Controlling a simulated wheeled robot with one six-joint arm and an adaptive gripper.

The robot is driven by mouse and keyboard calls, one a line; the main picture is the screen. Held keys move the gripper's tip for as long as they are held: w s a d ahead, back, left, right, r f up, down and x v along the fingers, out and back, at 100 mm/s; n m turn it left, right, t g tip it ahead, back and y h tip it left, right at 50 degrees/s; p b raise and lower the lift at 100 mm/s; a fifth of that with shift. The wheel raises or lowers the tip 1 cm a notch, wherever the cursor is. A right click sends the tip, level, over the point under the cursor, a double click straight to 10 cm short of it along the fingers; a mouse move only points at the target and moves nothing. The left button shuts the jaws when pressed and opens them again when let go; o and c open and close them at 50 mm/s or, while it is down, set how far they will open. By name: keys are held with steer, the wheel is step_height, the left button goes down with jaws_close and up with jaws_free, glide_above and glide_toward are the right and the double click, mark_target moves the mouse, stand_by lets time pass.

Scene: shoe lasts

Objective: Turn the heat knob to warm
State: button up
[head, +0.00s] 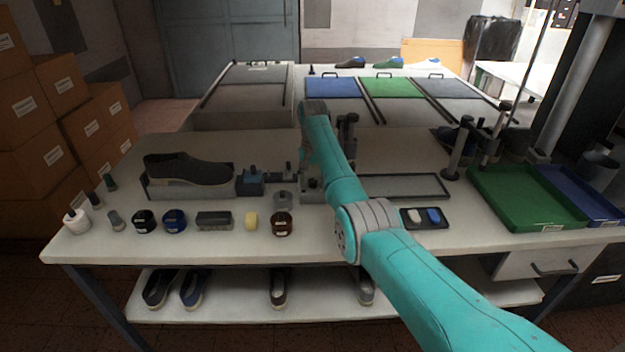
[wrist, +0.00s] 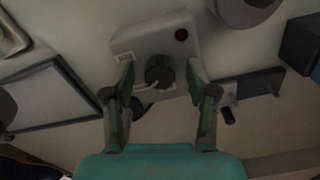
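The heat knob (wrist: 159,71) is a dark round knob on a pale control box (wrist: 124,46) in the wrist view. A dark red light (wrist: 181,35) sits on the same face, and a pale curved mark lies beside the knob. My gripper (wrist: 160,75) is open, with one finger on each side of the knob. A gap shows between the knob and each finger; I cannot tell how far above the box the fingertips are. In the head view my arm hides most of the gripper and the knob.
A dark shoe (head: 188,169) on a last stands left on the bench (head: 330,244). A black-framed mat (head: 405,187) and a green tray (head: 527,198) lie to the right.

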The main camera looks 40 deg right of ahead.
mark_target(313, 181)
steer(key=shift+r, duration=0.1)
step_height(313, 181, up, 12)
stand_by(0.5)
stand_by(0.5)
